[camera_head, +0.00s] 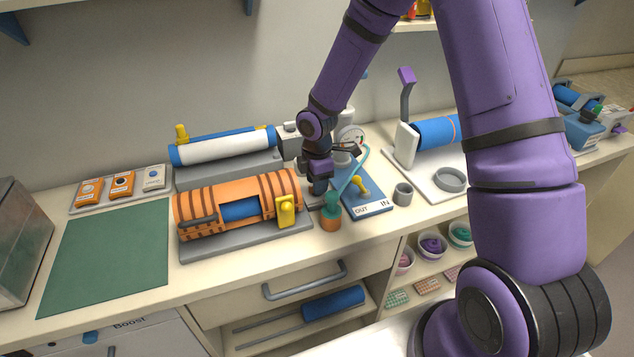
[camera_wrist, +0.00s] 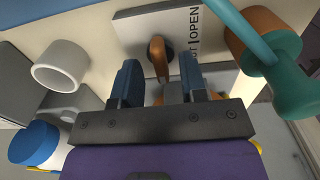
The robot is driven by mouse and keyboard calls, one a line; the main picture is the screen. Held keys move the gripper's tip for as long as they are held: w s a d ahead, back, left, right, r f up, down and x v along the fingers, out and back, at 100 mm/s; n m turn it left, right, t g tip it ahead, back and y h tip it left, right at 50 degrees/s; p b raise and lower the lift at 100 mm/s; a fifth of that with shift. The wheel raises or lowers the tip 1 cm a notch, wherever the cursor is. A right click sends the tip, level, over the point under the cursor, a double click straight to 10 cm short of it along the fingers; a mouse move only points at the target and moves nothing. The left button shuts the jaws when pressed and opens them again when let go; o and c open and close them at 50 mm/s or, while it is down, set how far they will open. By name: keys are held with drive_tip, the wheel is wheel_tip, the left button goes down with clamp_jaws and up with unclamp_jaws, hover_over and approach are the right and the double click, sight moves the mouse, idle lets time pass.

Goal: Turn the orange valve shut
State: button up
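In the wrist view the orange valve handle (camera_wrist: 158,52) stands on a pale plate (camera_wrist: 128,28) lettered OPEN, with a second word partly cut off. My gripper (camera_wrist: 161,75) is open. Its two blue fingers lie on either side of the handle's near end, with a visible gap on both sides. In the head view my gripper (camera_head: 319,187) points down at the back left of a blue plate.
An orange pot with a teal hose fitting (camera_head: 331,220) stands close to the left, and its hose arcs near my gripper. A grey cup (camera_head: 403,194) stands to the right. An orange ribbed cylinder (camera_head: 196,204) lies further left. The green mat (camera_head: 105,255) is clear.

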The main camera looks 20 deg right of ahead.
wheel_tip(320, 180, up, 10)
drive_tip(key=shift+r, duration=0.15)
idle(0.3)
drive_tip(key=s+d+r+m+t+h, duration=0.1)
drive_tip(key=s+d+r+m, duration=0.1)
drive_tip(key=s+r+m, duration=0.45)
drive_tip(key=s+d+r+m+t+h, duration=0.1)
drive_tip(key=s+d+r+m+t, duration=0.15)
drive_tip(key=s+r, duration=0.7)
drive_tip(key=s+d+r+m+t+y, duration=0.1)
drive_tip(key=s+d+r+m+y, duration=0.1)
drive_tip(key=s+r+m, duration=0.7)
drive_tip(key=s, duration=0.4)
drive_tip(key=shift+s+d+t, duration=0.25)
drive_tip(key=shift+t, duration=0.1)
